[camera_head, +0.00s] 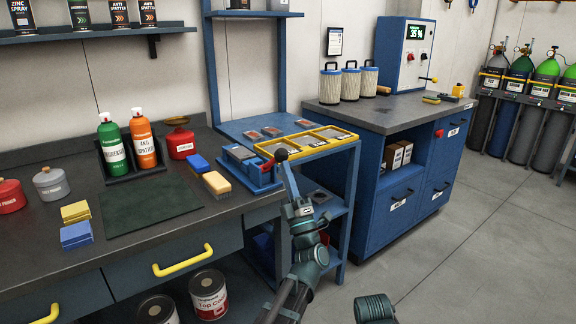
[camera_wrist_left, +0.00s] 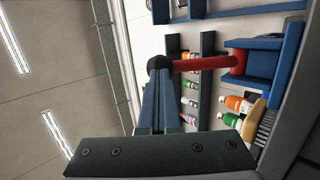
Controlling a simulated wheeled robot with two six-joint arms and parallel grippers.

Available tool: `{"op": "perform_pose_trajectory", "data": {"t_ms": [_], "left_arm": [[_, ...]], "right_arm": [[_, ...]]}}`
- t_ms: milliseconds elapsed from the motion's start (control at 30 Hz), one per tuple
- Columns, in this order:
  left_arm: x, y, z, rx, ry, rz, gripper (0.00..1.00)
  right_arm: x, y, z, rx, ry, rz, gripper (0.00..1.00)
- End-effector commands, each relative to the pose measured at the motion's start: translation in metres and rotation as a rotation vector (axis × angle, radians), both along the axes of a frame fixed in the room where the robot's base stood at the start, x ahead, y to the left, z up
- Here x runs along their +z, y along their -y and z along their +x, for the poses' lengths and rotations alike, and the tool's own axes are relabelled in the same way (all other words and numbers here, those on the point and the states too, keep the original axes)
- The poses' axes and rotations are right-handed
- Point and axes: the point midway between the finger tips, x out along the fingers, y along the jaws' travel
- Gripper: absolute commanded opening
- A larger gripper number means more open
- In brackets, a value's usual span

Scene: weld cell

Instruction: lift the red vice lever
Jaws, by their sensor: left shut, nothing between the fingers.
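The red vice lever (camera_wrist_left: 205,65) shows in the left wrist view as a red bar running from the blue vice (camera_wrist_left: 265,62) to a black ball knob (camera_wrist_left: 156,64). My left gripper (camera_wrist_left: 160,88) is shut and empty, its fingertips close to the knob; whether they touch it I cannot tell. In the head view the left gripper (camera_head: 286,172) reaches up to the right side of the blue vice (camera_head: 262,181) at the bench's right end.
The dark bench holds a green mat (camera_head: 150,208), a green bottle (camera_head: 112,145), an orange bottle (camera_head: 143,140), a red can (camera_head: 180,143) and brushes or blocks. A yellow-rimmed tray (camera_head: 340,140) stands on the blue rack behind the gripper. Floor at right is clear.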

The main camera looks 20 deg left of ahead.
Motion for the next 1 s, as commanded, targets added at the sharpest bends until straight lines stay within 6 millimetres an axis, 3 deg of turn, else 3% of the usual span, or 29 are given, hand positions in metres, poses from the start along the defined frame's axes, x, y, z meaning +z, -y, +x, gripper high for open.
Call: {"op": "perform_pose_trajectory", "data": {"t_ms": [33,400,1000], "left_arm": [[0.019,-0.001,0.0,-0.001,-0.024,-0.032,0.0],[0.046,-0.014,0.011,0.0,-0.186,-0.238,0.0],[0.054,-0.026,0.021,0.001,-0.215,-0.273,0.0]], "right_arm": [[0.025,0.0,0.0,-0.001,-0.001,0.002,0.92],[0.097,-0.001,0.0,-0.001,-0.001,0.004,0.92],[0.114,-0.001,0.0,-0.001,-0.001,0.004,0.92]]}}
